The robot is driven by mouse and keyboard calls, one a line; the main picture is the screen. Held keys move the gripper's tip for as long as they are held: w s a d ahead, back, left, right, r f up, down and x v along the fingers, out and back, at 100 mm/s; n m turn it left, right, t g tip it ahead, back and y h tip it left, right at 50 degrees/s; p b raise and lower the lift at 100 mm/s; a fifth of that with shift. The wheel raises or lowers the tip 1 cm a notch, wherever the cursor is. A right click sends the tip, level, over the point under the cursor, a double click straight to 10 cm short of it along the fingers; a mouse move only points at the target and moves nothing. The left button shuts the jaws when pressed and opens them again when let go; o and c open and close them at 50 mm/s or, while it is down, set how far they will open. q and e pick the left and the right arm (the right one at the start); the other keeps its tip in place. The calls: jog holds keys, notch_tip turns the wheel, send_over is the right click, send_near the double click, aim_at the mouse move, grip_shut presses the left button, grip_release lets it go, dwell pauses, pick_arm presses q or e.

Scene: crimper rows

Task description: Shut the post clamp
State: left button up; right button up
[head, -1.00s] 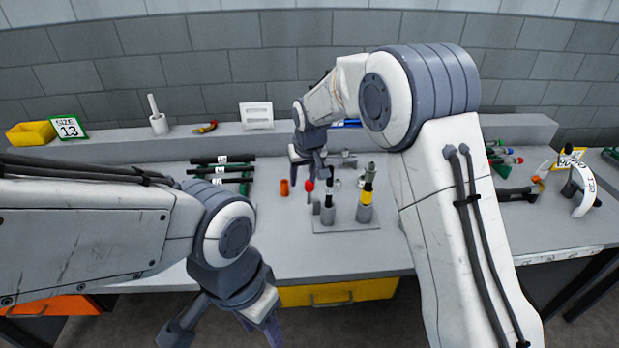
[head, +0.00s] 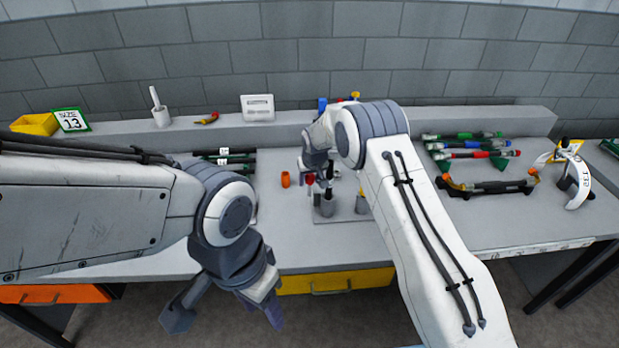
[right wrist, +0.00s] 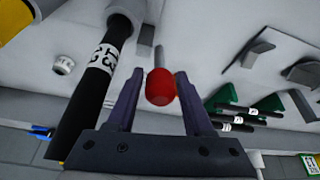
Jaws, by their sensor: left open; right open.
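The post clamp's grey base plate (head: 340,219) stands on the bench with short grey posts (head: 327,206). A red knob (head: 309,181), apparently the clamp's lever end, rises beside them at the left. My right gripper (head: 319,178) is low over the fixture at this knob. In the right wrist view the red knob (right wrist: 160,88) appears between the tips of the open fingers (right wrist: 158,82); I cannot tell whether they touch it. A black tube labelled 13 (right wrist: 97,72) stands beside the fingers there. My left gripper (head: 224,312) is open and empty in front of the bench.
An orange cylinder (head: 285,179) stands left of the knob. Black tubes (head: 228,160) lie in a green rack behind my left arm. Tools with green and red handles (head: 470,154) lie to the right. My right forearm hides part of the fixture.

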jog(key=shift+f, duration=0.1)
grip_shut()
dwell(1.4)
